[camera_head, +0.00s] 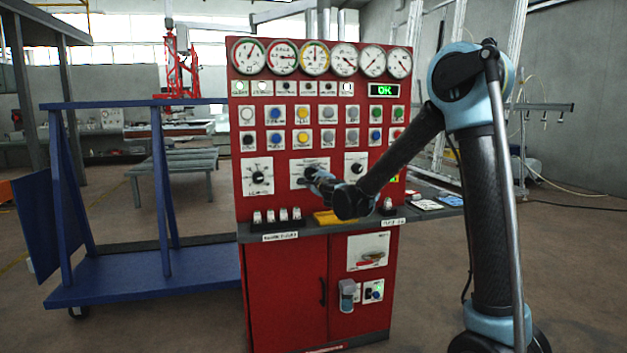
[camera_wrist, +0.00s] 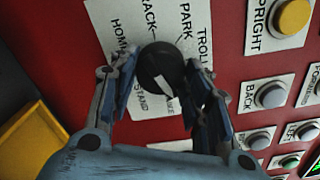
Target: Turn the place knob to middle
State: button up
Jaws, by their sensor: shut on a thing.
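A round black knob (camera_wrist: 161,62) with a white pointer mark sits on a white label plate (camera_wrist: 118,22) on the red panel. In the wrist view the plate reads words such as "PARK", "RACK" and "STAND", partly cut off or covered. My gripper (camera_wrist: 161,75) is shut on the knob, one finger on each side. The white mark points toward the lower right of the wrist view. In the head view my gripper (camera_head: 312,178) is at the middle plate (camera_head: 311,163) of a row of three, and my arm hides most of that knob.
The red control cabinet (camera_head: 285,290) has a left knob (camera_head: 258,177) and a right knob (camera_head: 357,168) beside the held one. Gauges and several buttons are above. A grey ledge (camera_head: 335,230) with a yellow object (camera_head: 328,217) juts out below. A blue cart (camera_head: 150,275) stands left.

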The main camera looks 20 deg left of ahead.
jog(key=n, duration=0.4)
jog(key=shift+s+n, duration=0.1)
jog(key=shift+n, duration=0.3)
dwell(0.4)
jog(key=o, duration=1.1)
jog(key=v, duration=1.1)
jog(key=shift+s+d+f, duration=0.1)
jog(key=shift+s+d, duration=0.1)
jog(key=shift+s, duration=0.15)
